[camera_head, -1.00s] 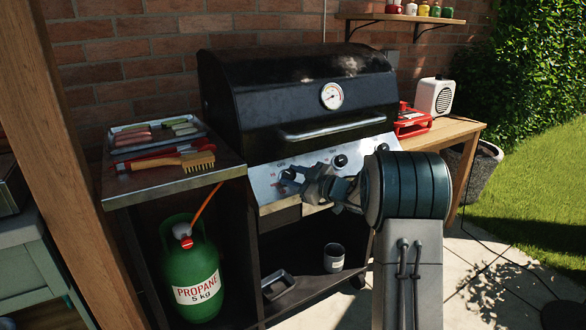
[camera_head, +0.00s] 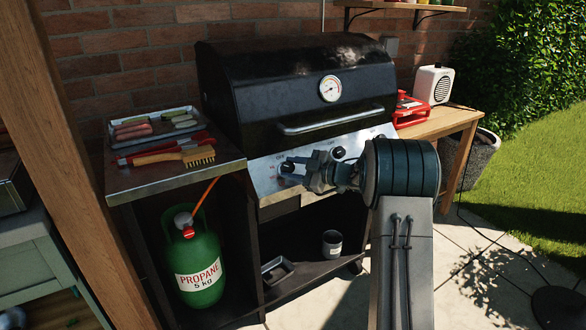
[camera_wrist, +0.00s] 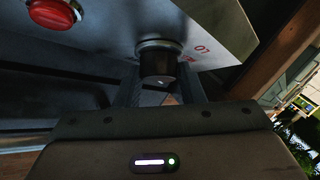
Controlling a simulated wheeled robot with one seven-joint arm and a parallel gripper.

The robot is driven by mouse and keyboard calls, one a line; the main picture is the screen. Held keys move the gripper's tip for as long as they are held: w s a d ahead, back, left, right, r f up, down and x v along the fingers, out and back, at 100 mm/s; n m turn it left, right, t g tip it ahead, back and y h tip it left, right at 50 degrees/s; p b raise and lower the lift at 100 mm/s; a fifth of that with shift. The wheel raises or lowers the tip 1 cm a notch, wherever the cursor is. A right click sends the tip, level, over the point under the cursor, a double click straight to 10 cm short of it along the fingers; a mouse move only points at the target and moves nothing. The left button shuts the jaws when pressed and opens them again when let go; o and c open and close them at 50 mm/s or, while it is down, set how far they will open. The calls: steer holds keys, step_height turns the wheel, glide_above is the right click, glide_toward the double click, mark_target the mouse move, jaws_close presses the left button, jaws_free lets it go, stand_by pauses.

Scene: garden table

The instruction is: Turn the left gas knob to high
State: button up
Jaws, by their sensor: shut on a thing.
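The black left gas knob (camera_head: 287,167) sits on the steel front panel (camera_head: 268,182) of the black grill (camera_head: 300,90). It also shows in the wrist view (camera_wrist: 158,62), with red "LO" lettering beside it. My gripper (camera_head: 297,168) is at this knob. In the wrist view my gripper (camera_wrist: 160,88) has one finger on each side of the knob and is shut on it. The knob's pointer cannot be made out. A second black knob (camera_head: 339,153) is to the right on the panel.
A red round button (camera_wrist: 54,12) is near the held knob. The grill lid handle (camera_head: 335,122) juts out above the panel. The side shelf (camera_head: 175,181) at left bears a tray and a brush. A propane bottle (camera_head: 198,262) stands below it.

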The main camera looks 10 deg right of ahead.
steer(key=o, duration=1)
steer(key=p+v, duration=0.1)
steer(key=v, duration=1.3)
steer(key=shift+p, duration=0.35)
steer(key=shift+w, duration=0.1)
